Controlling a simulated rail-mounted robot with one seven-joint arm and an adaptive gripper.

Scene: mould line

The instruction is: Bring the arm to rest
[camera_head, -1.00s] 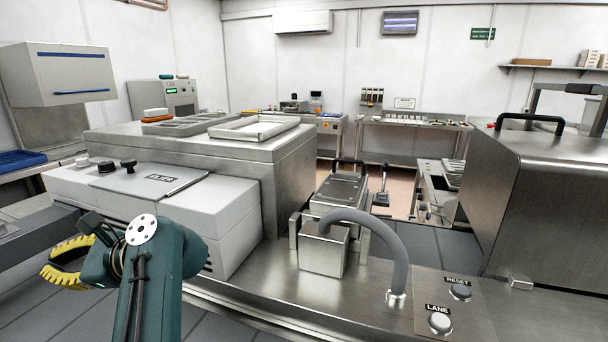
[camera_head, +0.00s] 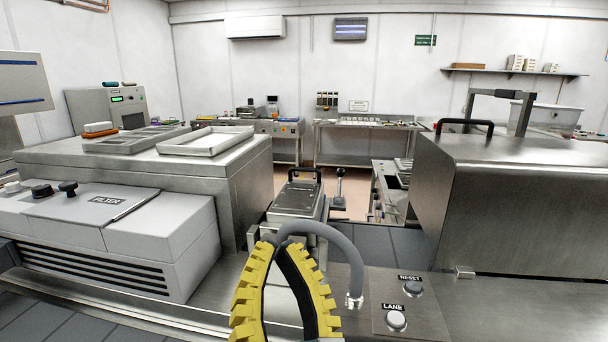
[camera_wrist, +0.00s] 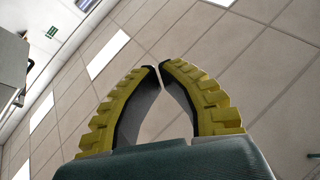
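My gripper (camera_head: 275,247) is in front of me at the lower middle of the head view, its yellow ribbed fingers pointing up. In the wrist view my gripper (camera_wrist: 156,67) has its two curved fingers bowed outward, with the tips almost together. Nothing is held between them. The wrist view behind the fingers shows a tiled surface with bright panels, like a ceiling. My gripper hides part of the metal bench and of the block under the grey curved hose (camera_head: 335,240).
A unit labelled FILTER (camera_head: 160,240) stands left. A large steel housing (camera_head: 510,210) stands right. The LANE button (camera_head: 396,320) and RESET button (camera_head: 413,289) are on the bench right of my gripper. A lidded steel box (camera_head: 297,200) is behind the hose.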

